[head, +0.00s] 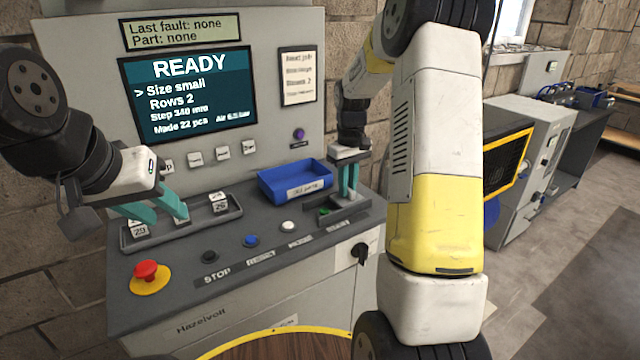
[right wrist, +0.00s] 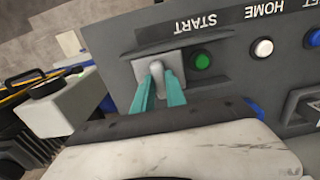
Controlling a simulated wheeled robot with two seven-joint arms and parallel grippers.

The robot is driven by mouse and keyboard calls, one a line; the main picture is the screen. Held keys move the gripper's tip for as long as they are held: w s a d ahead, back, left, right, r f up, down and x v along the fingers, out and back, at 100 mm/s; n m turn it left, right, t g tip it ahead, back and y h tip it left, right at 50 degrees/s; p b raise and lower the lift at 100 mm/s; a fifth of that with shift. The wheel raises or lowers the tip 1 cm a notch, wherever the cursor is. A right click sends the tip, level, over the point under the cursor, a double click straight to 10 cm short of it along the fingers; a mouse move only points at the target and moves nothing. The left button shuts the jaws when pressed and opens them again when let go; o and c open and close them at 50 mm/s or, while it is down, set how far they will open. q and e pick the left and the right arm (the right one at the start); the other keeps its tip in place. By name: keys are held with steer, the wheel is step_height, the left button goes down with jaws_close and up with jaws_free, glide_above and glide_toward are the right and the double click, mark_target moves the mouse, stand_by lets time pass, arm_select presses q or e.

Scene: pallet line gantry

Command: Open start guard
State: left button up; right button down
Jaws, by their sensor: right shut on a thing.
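The start guard is a small grey plate with a raised grip, seen in the right wrist view (right wrist: 150,64). It sits in a dark track under the START label (right wrist: 195,24), beside the green start button (right wrist: 201,61), which is uncovered. My right gripper (right wrist: 162,100) is shut on the guard's grip. In the head view my right gripper (head: 347,190) reaches down at the console's right end, partly hiding the guard; the green button (head: 324,211) shows beside it.
The left tray (head: 190,234) holds numbered dice-like blocks. A blue bin (head: 294,180) stands just left of my right gripper. A red emergency stop (head: 147,272) and a row of buttons lie along the console front. The screen (head: 187,90) reads READY.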

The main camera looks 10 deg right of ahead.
mark_target(349, 187)
steer(key=shift+w+d, duration=0.2)
steer(key=shift+d, duration=0.15)
steer(key=c, duration=1.4)
jaws_free()
steer(key=shift+o, duration=0.2)
steer(key=shift+s, duration=0.1)
steer(key=shift+r, duration=3.95)
